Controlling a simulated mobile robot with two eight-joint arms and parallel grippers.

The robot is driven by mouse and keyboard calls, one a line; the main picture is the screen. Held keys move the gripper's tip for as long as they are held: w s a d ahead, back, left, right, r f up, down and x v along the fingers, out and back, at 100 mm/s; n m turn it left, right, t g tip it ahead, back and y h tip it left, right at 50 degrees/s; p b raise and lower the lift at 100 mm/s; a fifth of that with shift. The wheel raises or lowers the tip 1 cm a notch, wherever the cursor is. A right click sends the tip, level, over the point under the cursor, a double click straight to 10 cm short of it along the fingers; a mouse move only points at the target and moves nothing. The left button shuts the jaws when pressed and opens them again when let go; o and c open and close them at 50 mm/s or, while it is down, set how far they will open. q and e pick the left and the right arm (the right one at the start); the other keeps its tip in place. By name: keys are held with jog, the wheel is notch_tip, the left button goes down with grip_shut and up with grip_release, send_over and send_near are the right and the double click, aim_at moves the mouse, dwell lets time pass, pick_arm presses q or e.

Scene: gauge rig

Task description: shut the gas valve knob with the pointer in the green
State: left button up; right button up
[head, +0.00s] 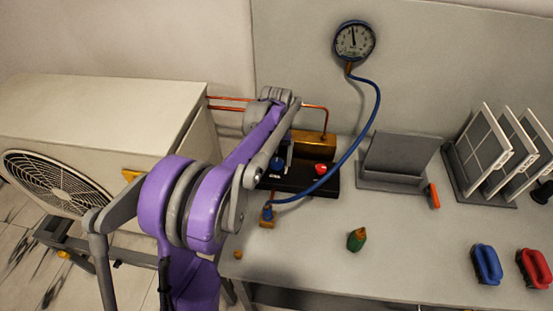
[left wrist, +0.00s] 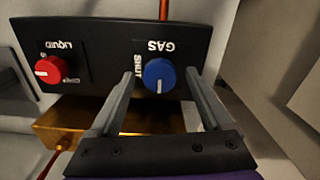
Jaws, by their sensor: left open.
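The blue gas knob (left wrist: 159,75) sits on a black panel (left wrist: 110,40) marked GAS and SHUT. In the head view the knob (head: 277,163) is partly hidden by my left arm. The round gauge (head: 355,40) on the wall has its dark pointer nearly straight up; a green zone is too small to make out. My right gripper is not in view.
A red liquid knob (left wrist: 48,70) is beside the gas knob. A blue hose (head: 368,130) runs from the gauge to a fitting at the panel's front. A brass block (head: 314,144) stands behind.

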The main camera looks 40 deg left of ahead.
aim_at(276, 162)
pick_arm(q)
grip_shut()
jog(key=m, duration=0.5)
jog(key=shift+m, duration=0.3)
dwell(0.4)
grip_release()
jog(key=shift+r, duration=0.15)
notch_tip(276, 162, up, 11)
jog(key=shift+f, duration=0.2)
